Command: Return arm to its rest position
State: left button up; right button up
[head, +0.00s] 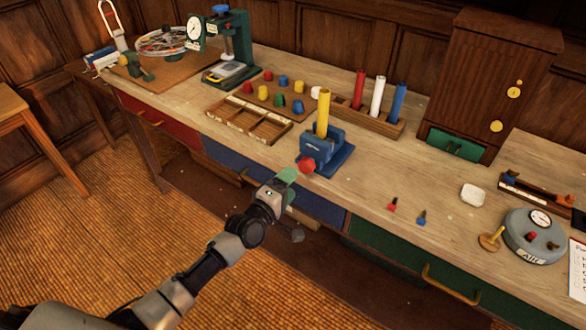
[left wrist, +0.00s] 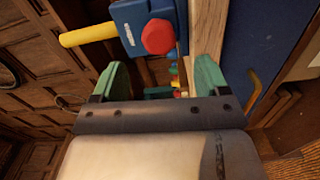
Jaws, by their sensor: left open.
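My left arm reaches in from the lower left in the head view. Its gripper (head: 288,184), with green fingers, is at the front edge of the workbench (head: 395,180), just in front of a blue fixture (head: 335,152). The fixture has a red knob (head: 307,166) facing the gripper and a yellow rod (head: 323,112) standing upright in it. In the left wrist view my gripper (left wrist: 160,78) has its two green fingers spread wide with nothing held between them. The red knob (left wrist: 158,37) and blue fixture (left wrist: 128,20) lie ahead of the fingers. My right gripper is not seen.
Behind the fixture are a divided wooden tray (head: 248,122), several coloured pegs, and a rack (head: 367,117) with red, white and blue rods. A round grey gauge device (head: 533,240) stands at right. The floor (head: 130,235) in front is open.

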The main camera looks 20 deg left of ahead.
pick_arm(q)
jog(key=s+a+f+m+g+y, duration=0.1)
jog(key=s+a+f+m+g, duration=0.15)
jog(key=s+f, duration=0.55)
jog(key=s+a+f+m+g+y, duration=0.1)
jog(key=s+f+m+g+y, duration=0.2)
jog(key=f, duration=0.9)
jog(key=s+a+f+m+g, duration=0.2)
jog(key=s+f, duration=0.5)
jog(key=f, duration=0.3)
jog(key=s+f+m+g, duration=0.2)
jog(key=s+f, duration=0.2)
jog(key=s, duration=0.7)
jog(key=s+a+f+m+g+y, duration=0.1)
jog(key=s+f+m+g, duration=0.2)
jog(key=s, duration=0.8)
jog(key=s+a+f+m+g+y, duration=0.1)
jog(key=s+f+m+g, duration=0.2)
jog(key=s+f, duration=0.4)
jog(key=s, duration=0.4)
jog(key=shift+a, duration=0.15)
jog(key=shift+f+g, duration=0.1)
jog(key=shift+g, duration=0.15)
